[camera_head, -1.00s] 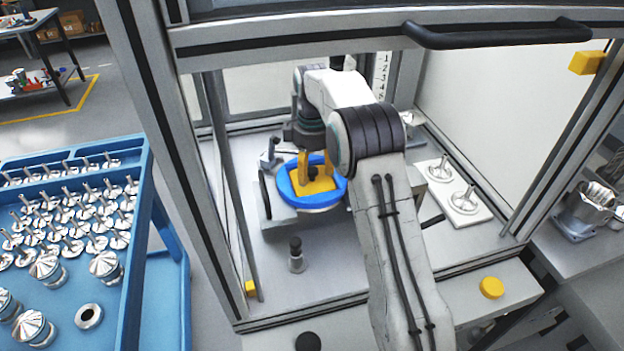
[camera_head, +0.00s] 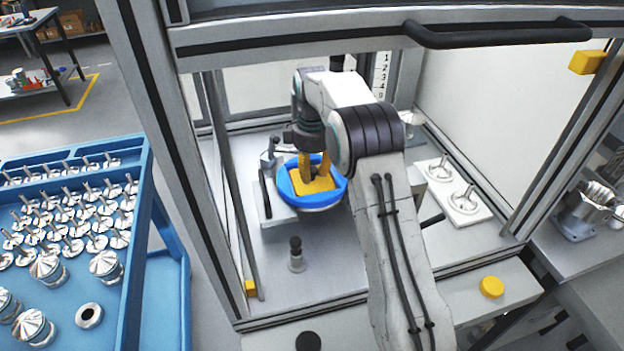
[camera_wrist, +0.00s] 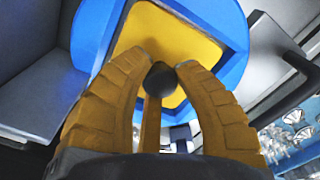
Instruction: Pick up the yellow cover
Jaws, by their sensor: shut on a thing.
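The yellow cover (camera_head: 316,186) is a flat, roughly square plate with rounded corners, framed by a blue ring-shaped part (camera_head: 283,186). Both also show in the wrist view, the cover (camera_wrist: 180,32) in the middle and the blue ring (camera_wrist: 236,62) around it. A dark round knob (camera_wrist: 160,78) stands at the cover. My gripper (camera_wrist: 162,68) is shut on this knob, with one orange finger on each side. In the head view my gripper (camera_head: 316,178) reaches down onto the cover from above. The fingers hide part of the cover, and I cannot tell whether it touches the ring.
The blue ring is over a grey fixture (camera_head: 272,208) inside a framed enclosure. A small dark-topped post (camera_head: 296,256) stands in front. A white plate (camera_head: 452,192) with metal parts lies right. A blue cart (camera_head: 170,290) with several metal parts stands outside, left.

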